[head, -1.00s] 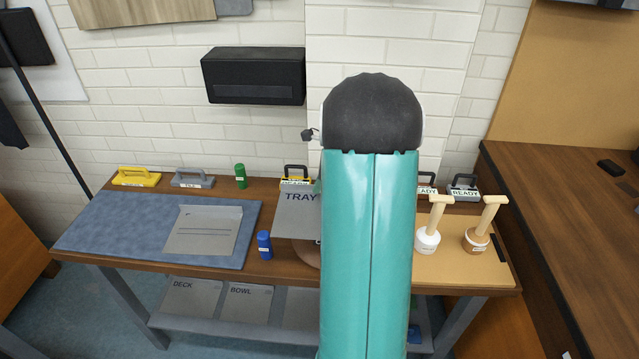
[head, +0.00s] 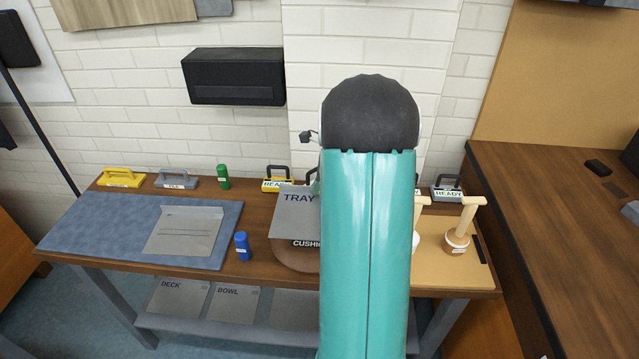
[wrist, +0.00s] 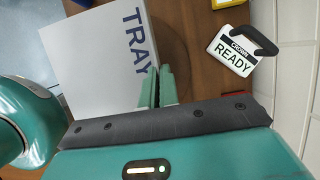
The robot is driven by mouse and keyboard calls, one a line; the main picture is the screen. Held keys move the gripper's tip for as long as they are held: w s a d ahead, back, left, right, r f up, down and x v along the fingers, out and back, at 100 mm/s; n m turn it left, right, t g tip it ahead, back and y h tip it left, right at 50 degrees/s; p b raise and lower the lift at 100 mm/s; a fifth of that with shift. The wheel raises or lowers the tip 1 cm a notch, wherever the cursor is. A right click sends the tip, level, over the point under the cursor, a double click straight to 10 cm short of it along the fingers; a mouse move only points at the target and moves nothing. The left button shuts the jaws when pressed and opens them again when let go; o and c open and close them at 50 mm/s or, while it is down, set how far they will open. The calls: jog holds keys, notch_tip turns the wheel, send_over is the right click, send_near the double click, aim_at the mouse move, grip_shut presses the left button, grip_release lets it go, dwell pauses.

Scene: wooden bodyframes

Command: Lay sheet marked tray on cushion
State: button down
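The grey sheet marked TRAY (head: 297,222) is held up over the brown round cushion (head: 296,260) on the bench. The cushion's label shows in part below the sheet's lower edge, and the rest is hidden by the sheet and my arm. In the wrist view the sheet (wrist: 95,65) lies left of my gripper (wrist: 157,88), and the green fingers are close together at its right edge, shut on it. Part of the brown cushion (wrist: 172,40) shows beyond the fingertips. A gap between sheet and cushion is hard to judge.
A blue bottle (head: 242,246) stands left of the cushion. A blue mat (head: 85,228) with another grey sheet (head: 185,232) lies further left. A READY block (wrist: 235,50) stands close behind the cushion. A wooden-handled tool (head: 457,242) stands at right. Grey sheets lie on the lower shelf.

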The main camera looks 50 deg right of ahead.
aim_at(318, 195)
jog(key=shift+w+d+f, duration=0.1)
jog(key=shift+d+f, duration=0.1)
jog(key=shift+f, duration=0.35)
jog(key=shift+a+f, duration=0.15)
jog(key=shift+f, duration=2.35)
jog(key=shift+f, duration=0.25)
